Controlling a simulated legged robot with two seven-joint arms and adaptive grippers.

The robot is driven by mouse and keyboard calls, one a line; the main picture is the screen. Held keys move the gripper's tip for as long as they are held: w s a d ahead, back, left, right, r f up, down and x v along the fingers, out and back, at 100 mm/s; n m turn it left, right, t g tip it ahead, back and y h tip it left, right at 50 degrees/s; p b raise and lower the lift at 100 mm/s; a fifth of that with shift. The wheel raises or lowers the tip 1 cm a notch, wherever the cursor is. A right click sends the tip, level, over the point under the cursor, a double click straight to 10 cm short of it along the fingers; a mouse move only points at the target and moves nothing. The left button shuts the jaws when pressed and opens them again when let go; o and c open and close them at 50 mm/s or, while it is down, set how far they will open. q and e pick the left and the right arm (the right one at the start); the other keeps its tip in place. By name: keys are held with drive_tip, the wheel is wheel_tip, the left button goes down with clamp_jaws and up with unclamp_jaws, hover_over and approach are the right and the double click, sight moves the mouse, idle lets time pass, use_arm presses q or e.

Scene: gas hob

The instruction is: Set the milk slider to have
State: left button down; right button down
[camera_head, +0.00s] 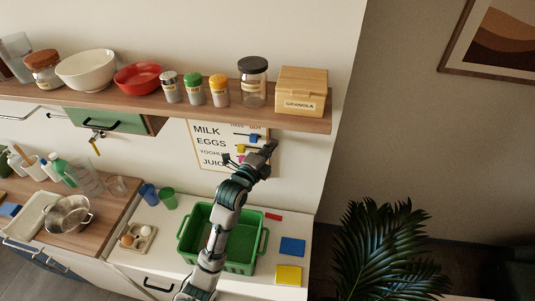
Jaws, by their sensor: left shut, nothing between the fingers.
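The shopping board (215,152) hangs on the wall under the shelf, with the words MILK, EGGS, YOGHURT and JUICE. The milk row has a blue slider (253,138) toward the right part of its track. The small column headings above it are too small to read surely. A yellow slider (240,148) sits in the eggs row, further left. My left gripper (271,146) is shut and empty at the board's right edge, just right of and slightly below the blue slider. I cannot tell whether it touches it. My left arm hides the board's lower right. My right gripper is not in view.
A shelf (150,103) with bowls, jars and a granola box runs just above the board. A green crate (188,236) stands on the counter under my arm. Cups, an egg tray and coloured squares lie around it. A plant (385,250) stands at right.

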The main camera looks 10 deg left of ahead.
use_arm(q)
drive_tip(key=a, duration=0.4)
drive_tip(key=shift+s, duration=0.2)
drive_tip(key=shift+a, duration=0.25)
drive_tip(key=shift+w+d, duration=0.1)
drive_tip(key=shift+d, duration=0.25)
drive_tip(key=shift+a+p, duration=0.35)
drive_tip(key=shift+a, duration=0.25)
drive_tip(key=a, duration=0.3)
drive_tip(key=shift+a, duration=0.55)
drive_tip(key=shift+d, duration=0.25)
drive_tip(key=shift+s+a, duration=0.25)
drive_tip(key=shift+s, duration=0.2)
approach(249, 136)
drive_tip(key=v, duration=0.6)
drive_tip(key=shift+d, duration=0.45)
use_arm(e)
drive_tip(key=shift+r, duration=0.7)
